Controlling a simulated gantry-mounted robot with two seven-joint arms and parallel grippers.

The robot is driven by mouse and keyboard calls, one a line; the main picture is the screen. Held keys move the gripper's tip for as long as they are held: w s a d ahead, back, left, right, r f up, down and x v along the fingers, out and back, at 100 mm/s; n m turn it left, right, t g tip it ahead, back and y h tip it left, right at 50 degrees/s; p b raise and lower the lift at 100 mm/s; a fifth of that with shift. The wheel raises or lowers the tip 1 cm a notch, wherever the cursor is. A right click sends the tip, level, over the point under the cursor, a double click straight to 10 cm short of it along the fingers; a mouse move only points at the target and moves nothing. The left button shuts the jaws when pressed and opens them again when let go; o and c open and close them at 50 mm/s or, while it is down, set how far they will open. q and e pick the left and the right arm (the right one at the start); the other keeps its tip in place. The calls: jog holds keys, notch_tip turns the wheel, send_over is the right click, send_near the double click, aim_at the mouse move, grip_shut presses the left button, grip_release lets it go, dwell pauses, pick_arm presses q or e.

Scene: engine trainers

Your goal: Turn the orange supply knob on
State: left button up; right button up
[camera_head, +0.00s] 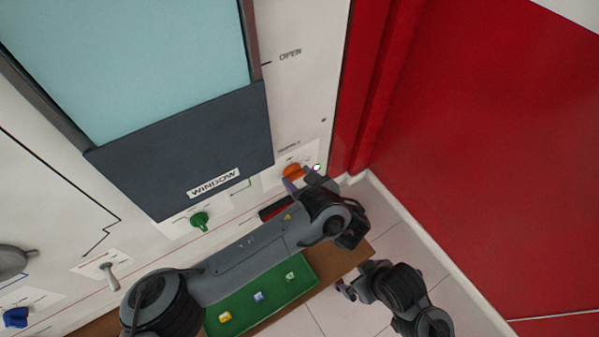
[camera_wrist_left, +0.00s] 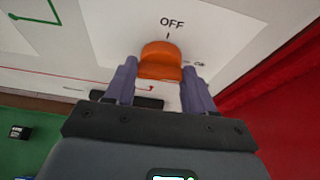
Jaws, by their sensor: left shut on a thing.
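The orange supply knob (camera_head: 293,170) is on the white panel, right of the window. In the left wrist view the knob (camera_wrist_left: 160,62) sits below the OFF label (camera_wrist_left: 172,22), with a small, blurred label at its right. My left gripper (camera_head: 299,178) reaches the knob. In the wrist view its two purple fingers (camera_wrist_left: 158,88) stand on either side of the knob, shut on it. I cannot tell clearly which mark the knob points to. My right gripper (camera_head: 347,290) is low at the right, away from the panel, and its finger gap is unclear.
The dark window panel (camera_head: 225,145) is left of the knob, with a green knob (camera_head: 199,220) below it. A green mat (camera_head: 262,305) with several small coloured blocks lies below my left arm. A red wall (camera_head: 470,140) stands close at the right.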

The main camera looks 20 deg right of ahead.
jog(key=shift+a+r, duration=0.15)
jog(key=shift+r, duration=0.2)
pick_arm(q)
jog(key=o, duration=1)
jog(key=shift+o, duration=0.2)
